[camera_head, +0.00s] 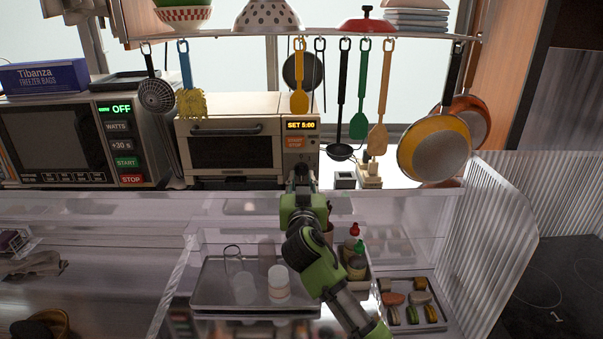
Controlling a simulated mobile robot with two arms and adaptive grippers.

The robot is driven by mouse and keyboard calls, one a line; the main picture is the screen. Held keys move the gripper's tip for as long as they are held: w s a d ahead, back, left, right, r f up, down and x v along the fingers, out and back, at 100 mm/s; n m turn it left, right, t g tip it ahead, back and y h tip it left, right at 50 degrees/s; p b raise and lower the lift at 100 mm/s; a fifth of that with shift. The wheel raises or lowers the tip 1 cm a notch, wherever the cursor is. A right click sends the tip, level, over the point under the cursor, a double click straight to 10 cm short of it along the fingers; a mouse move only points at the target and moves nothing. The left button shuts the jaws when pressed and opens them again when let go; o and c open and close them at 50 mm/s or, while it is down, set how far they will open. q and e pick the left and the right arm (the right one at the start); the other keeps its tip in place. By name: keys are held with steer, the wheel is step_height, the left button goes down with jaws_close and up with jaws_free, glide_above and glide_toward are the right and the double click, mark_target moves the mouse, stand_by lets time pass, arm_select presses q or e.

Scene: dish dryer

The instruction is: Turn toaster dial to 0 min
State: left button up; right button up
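The toaster oven (228,152) stands on the back counter, a cream box with a dark window and a bar handle. Its display (301,125) reads "SET 5:00" in orange, with an orange start/stop button (295,142) below it. My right arm, green and black, comes up from the bottom right. My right gripper (301,172) is in front of the lower right of the toaster's control panel. The dial cannot be made out and may be hidden behind the gripper. The fingertips are too small and dark to tell if they are open or touching anything. My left gripper is not in view.
A microwave (60,143) showing "OFF" stands left of the toaster. Utensils, including a yellow spatula (299,85) and black ladle (340,150), hang from the shelf (330,35) above. A clear counter screen (400,220) and a tray with glasses (215,290) lie in front.

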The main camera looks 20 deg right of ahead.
steer(key=shift+w+d, duration=0.1)
steer(key=shift+w, duration=0.4)
steer(key=shift+w+d, duration=0.15)
steer(key=shift+w, duration=0.35)
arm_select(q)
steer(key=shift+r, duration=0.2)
arm_select(e)
jaws_close()
